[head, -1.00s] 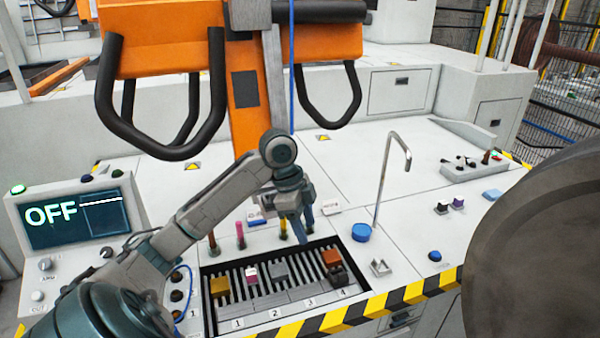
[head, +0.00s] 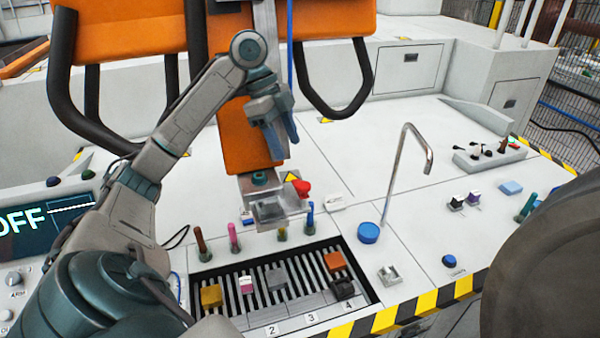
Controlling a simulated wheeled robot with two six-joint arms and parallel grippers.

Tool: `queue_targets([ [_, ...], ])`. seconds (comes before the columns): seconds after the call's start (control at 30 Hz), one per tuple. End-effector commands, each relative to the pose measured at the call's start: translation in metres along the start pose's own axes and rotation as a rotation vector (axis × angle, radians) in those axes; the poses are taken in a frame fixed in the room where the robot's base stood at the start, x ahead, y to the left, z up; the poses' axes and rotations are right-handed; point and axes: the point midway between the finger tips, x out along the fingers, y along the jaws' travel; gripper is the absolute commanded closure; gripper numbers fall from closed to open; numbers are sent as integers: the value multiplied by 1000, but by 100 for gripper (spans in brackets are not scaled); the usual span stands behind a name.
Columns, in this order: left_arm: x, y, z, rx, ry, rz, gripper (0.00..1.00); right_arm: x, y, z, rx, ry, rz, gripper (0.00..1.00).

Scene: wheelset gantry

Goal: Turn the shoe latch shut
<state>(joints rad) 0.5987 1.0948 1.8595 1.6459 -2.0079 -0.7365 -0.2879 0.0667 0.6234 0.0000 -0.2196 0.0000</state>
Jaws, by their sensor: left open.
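A grey metal shoe (head: 272,208) is at the foot of the orange column (head: 245,150), over the white worktop. A red knob (head: 301,188) at the shoe's right side looks like its latch. Its exact turn position cannot be told. My left gripper (head: 281,138) is open and empty, above the shoe and the red knob, with its fingers pointing down. It is in front of the orange column and touches neither the shoe nor the knob. My right gripper is not in view.
A slotted tray (head: 375,288) with several small blocks lies in front. Several coloured pegs, including a pink one (head: 234,236), stand behind it. A bent metal pipe (head: 393,170) and a blue knob (head: 368,232) are to the right. A large dark rounded shape fills the right edge.

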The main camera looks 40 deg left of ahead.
Motion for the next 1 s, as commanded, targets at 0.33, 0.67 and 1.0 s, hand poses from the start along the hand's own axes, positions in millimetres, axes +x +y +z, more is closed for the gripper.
queue_targets([
  [0.33,64,1,-1,0,0,5,48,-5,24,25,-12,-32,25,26],
  [0.67,96,0,0,-1,0,0,48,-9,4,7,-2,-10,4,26],
  [1.0,97,0,0,0,0,-1,61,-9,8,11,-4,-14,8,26],
])
